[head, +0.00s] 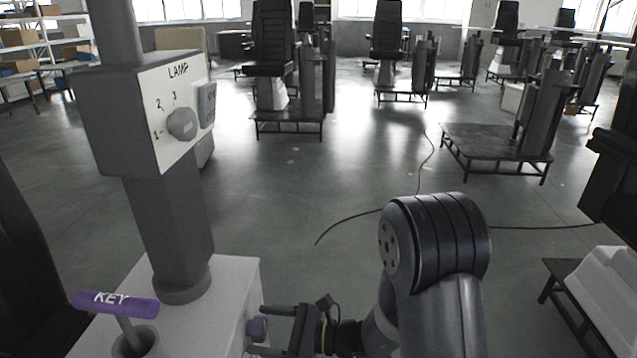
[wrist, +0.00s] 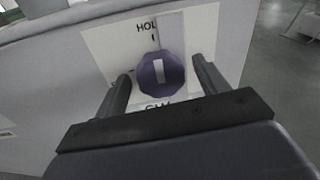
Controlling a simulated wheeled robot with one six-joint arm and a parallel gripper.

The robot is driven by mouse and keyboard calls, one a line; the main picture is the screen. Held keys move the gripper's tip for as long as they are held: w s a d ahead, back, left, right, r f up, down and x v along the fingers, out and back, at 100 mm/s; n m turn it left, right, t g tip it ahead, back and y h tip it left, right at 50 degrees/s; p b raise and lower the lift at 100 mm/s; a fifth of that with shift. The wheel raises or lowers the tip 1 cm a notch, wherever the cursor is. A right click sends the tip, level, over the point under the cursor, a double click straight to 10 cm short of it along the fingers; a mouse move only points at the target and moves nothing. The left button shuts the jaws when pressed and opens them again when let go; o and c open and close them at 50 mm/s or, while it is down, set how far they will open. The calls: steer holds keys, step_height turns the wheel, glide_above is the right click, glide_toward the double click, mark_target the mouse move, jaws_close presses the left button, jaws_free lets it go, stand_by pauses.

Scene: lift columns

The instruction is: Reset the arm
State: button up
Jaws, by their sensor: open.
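My gripper (head: 268,331) is open in front of the right side of the white cabinet (head: 228,285). A purple knob (head: 257,327) sticks out of that side between the fingertips. In the wrist view the same knob (wrist: 161,73) is round with a pale, nearly upright bar mark. The open fingers stand to its left and right, with a gap visible on each side. A white label plate (wrist: 111,47) lies behind it, with partly hidden lettering above and below.
A grey column on the cabinet carries a LAMP box (head: 150,112) with a dial (head: 182,124). A purple KEY handle (head: 115,304) stands in a cup at the front left. Chairs on stands (head: 272,60), a low platform (head: 490,142) and a floor cable (head: 428,160) lie beyond.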

steer(key=n+b, duration=0.2)
steer(key=n, duration=0.1)
steer(key=n+b, duration=0.1)
steer(key=shift+f+n+b, duration=0.25)
steer(key=shift+n+b, duration=0.05)
steer(key=shift+r+n+y+b, duration=0.15)
steer(key=shift+n+y+b, duration=0.15)
steer(key=shift+n+b, duration=0.7)
steer(key=shift+n+p, duration=0.3)
